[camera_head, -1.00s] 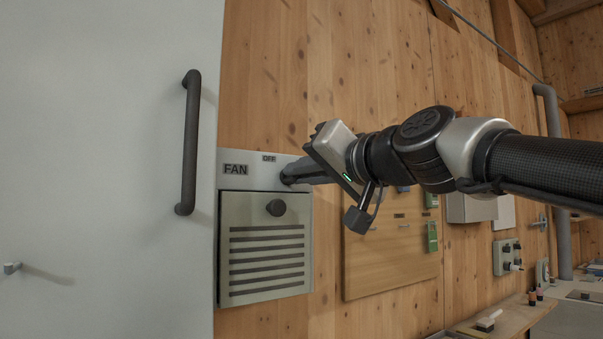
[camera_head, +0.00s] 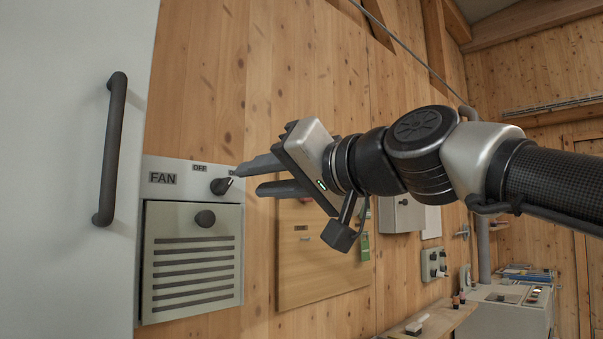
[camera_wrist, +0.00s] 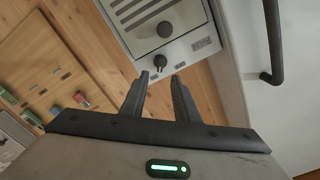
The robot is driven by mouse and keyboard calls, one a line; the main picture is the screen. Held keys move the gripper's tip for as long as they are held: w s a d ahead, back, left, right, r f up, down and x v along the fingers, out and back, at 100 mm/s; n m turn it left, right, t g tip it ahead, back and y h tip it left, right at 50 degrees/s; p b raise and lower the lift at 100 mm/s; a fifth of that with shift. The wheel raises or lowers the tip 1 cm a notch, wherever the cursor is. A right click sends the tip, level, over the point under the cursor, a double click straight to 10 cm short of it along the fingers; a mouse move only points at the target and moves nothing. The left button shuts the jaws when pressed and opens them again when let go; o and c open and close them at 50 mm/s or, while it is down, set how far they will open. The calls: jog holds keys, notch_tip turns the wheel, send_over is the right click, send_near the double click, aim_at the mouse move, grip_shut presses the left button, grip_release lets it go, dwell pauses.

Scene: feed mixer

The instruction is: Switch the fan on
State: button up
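The knob also shows in the wrist view (camera_wrist: 160,63), just beyond my fingertips. My gripper (camera_head: 246,181) is open and empty, right of the knob. One fingertip overlaps the panel's right edge in the head view and may hide a second label. I see no contact with the knob.
A louvred cover (camera_head: 190,265) with a round dark knob (camera_head: 205,218) is below the switch. A white door with a dark handle (camera_head: 110,150) stands at left. A wooden board (camera_head: 315,265) hangs at right. Bare wall lies above the panel.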

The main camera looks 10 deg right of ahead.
jog(key=v, duration=0.9)
jog(key=shift+s, duration=0.15)
jog(key=shift+d, duration=0.1)
